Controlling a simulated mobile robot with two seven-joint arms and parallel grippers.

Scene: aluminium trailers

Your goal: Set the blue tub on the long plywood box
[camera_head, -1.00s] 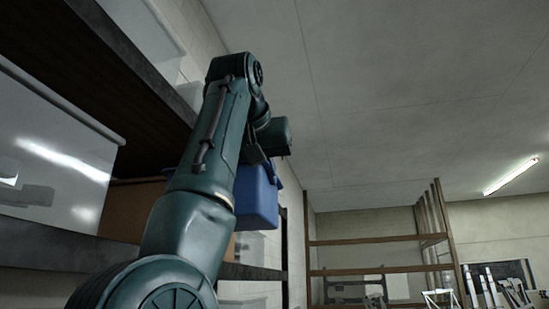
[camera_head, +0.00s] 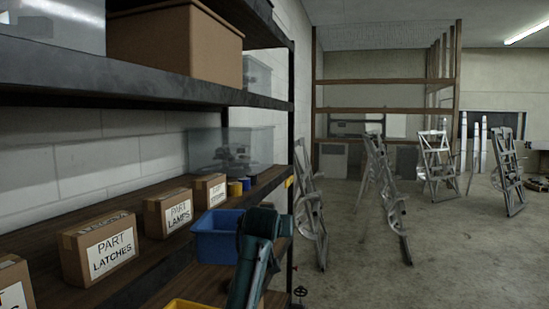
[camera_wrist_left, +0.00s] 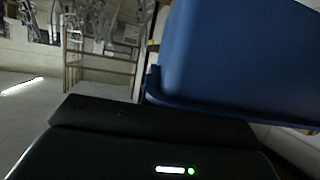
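The blue tub (camera_head: 216,238) is in front of the lower shelf, right of the small cartons. My left arm comes up from the bottom, and its gripper (camera_head: 258,222) is at the tub's right side. In the left wrist view the tub (camera_wrist_left: 240,55) fills the upper right, close against the dark gripper body. The fingertips are hidden, but the tub has moved with the arm, so the gripper is shut on it. I cannot make out a long plywood box for certain. My right gripper is not in view.
Labelled cartons (camera_head: 103,248) line the lower shelf, near a clear bin (camera_head: 232,148). A brown box (camera_head: 175,42) sits on the upper shelf (camera_head: 130,82). A dark rack post (camera_head: 291,130) stands close right. Ladder-like metal frames (camera_head: 388,195) stand on the open floor.

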